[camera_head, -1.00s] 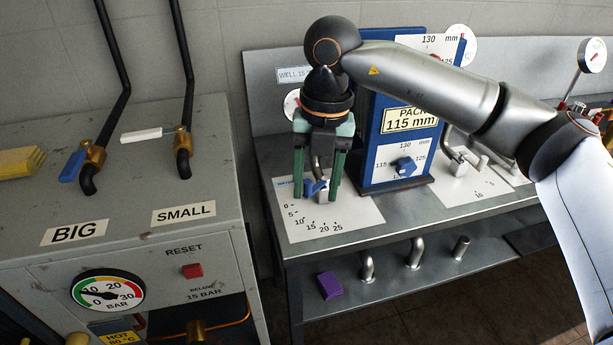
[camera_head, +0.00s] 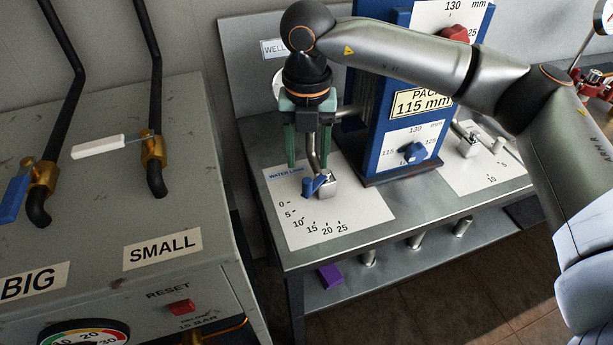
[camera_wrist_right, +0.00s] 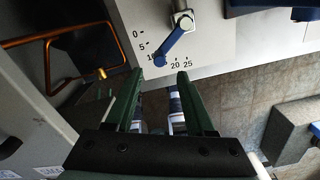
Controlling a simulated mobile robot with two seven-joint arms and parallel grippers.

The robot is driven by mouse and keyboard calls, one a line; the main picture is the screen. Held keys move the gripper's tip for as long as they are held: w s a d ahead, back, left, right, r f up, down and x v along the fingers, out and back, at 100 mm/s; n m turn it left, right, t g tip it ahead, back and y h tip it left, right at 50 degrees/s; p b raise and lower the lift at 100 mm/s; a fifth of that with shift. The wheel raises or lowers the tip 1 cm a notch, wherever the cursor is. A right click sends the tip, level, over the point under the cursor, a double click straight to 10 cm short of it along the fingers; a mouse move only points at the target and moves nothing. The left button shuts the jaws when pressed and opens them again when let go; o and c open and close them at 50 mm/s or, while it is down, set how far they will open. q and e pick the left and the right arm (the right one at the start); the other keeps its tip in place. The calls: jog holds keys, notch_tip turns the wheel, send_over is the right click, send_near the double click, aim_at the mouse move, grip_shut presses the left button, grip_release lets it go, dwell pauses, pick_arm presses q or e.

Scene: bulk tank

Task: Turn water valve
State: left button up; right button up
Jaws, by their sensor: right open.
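The water valve is a small metal fitting with a blue handle (camera_head: 314,186) on a white plate (camera_head: 345,215) marked with a scale from 0 to 25. In the right wrist view the blue handle (camera_wrist_right: 176,44) slants down-left, its end close to the 10 mark. My right gripper (camera_head: 308,165) is open, pointing down, its green fingers above and behind the handle in the head view. In the right wrist view, the gripper (camera_wrist_right: 160,75) has nothing between its fingertips, and the handle lies beyond them. My left gripper is not in view.
A blue column (camera_head: 405,60) with a "115 mm" sign stands right of the valve on the grey bench. A grey cabinet (camera_head: 90,220) with blue- and white-handled valves is at left. A purple block (camera_head: 330,277) lies on the lower shelf.

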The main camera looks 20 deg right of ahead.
aim_at(307, 181)
notch_tip(307, 181, down, 7)
jog(key=shift+f, duration=0.1)
dwell(0.3)
grip_shut()
dwell(1.3)
